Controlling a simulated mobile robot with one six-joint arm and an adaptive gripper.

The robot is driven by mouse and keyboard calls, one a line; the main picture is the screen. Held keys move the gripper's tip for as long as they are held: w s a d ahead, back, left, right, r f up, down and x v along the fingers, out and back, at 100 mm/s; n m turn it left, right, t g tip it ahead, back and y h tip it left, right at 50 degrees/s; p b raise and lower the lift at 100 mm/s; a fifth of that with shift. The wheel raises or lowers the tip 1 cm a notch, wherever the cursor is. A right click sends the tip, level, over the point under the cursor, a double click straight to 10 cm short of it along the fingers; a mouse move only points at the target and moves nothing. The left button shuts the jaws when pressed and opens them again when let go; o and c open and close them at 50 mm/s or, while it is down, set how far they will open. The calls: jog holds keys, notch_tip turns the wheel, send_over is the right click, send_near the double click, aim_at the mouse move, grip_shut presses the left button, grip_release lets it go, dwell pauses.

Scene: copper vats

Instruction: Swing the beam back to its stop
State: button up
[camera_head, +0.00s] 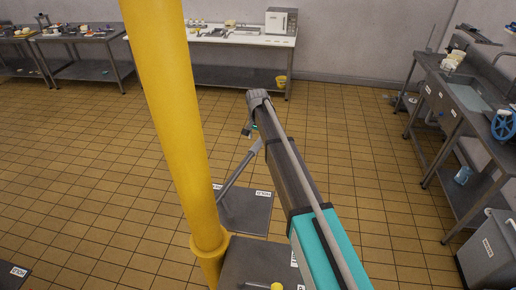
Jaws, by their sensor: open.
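A thick yellow post (178,120) rises close in front of the camera and runs out of the top of the view. Its collar (209,243) is low in the picture, above a dark floor plate (255,257). No beam or stop can be told for certain; the post's top is out of view. My arm reaches away from the lower right. My gripper (248,130) is small at its far end, right of the post and apart from it in the picture. It is open and I see nothing in it. A grey bar (239,167) slants down-left below it.
Labelled dark plates lie on the tiled floor, one (246,210) behind the post. A white-topped bench (222,37) with a microwave (281,21) is at the back. A sink bench (455,97) and a grey bin (488,250) stand right. Open floor lies left of the post.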

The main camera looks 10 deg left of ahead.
aim_at(257, 142)
jog(key=shift+f+b, duration=1.25)
jog(key=shift+f, duration=0.35)
jog(key=shift+c, duration=0.2)
jog(key=shift+a, duration=0.1)
grip_shut()
